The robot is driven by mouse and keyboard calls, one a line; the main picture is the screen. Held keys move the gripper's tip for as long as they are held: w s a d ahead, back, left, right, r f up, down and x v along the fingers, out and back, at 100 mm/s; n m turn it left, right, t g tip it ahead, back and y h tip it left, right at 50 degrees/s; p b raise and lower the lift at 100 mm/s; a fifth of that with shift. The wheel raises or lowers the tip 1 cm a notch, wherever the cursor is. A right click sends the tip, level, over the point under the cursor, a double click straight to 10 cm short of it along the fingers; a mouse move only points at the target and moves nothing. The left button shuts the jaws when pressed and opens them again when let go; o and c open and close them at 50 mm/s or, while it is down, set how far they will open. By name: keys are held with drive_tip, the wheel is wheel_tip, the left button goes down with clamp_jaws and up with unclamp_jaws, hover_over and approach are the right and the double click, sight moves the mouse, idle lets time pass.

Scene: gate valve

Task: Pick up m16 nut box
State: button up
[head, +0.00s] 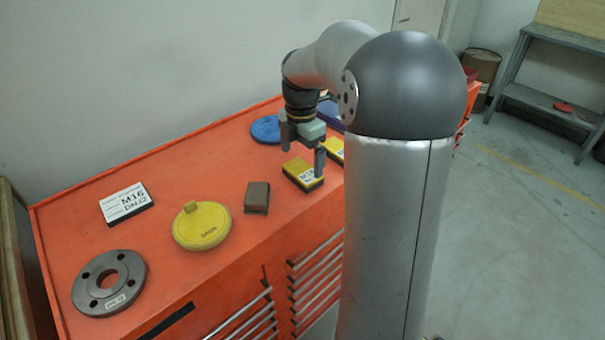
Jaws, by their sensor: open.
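A white-topped, dark-sided box (126,203) lies flat at the left of the orange cabinet top, its label reading M16 with a second line below. A yellow box (303,173) with a dark base and a white label lies near the front edge. Its lettering seems to start with M1, but I cannot read it surely. Another yellow box (335,150) lies behind it, partly hidden by my arm. I cannot tell which is the nut box. My gripper (303,150) is open and points down over the nearer yellow box, apparently empty; contact cannot be judged.
The orange cabinet top (170,170) also bears a grey flange (125,283), a yellow disc (202,226), a brown block (257,198) and a blue round item (266,130). Room is free between the white box and the blue item. A wall stands behind.

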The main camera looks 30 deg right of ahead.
sight(303, 170)
drive_tip(key=f, duration=0.4)
drive_tip(key=shift+w+d+f, duration=0.15)
drive_tip(key=shift+d+f, duration=0.05)
drive_tip(key=c, duration=1)
drive_tip(key=shift+r, duration=0.1)
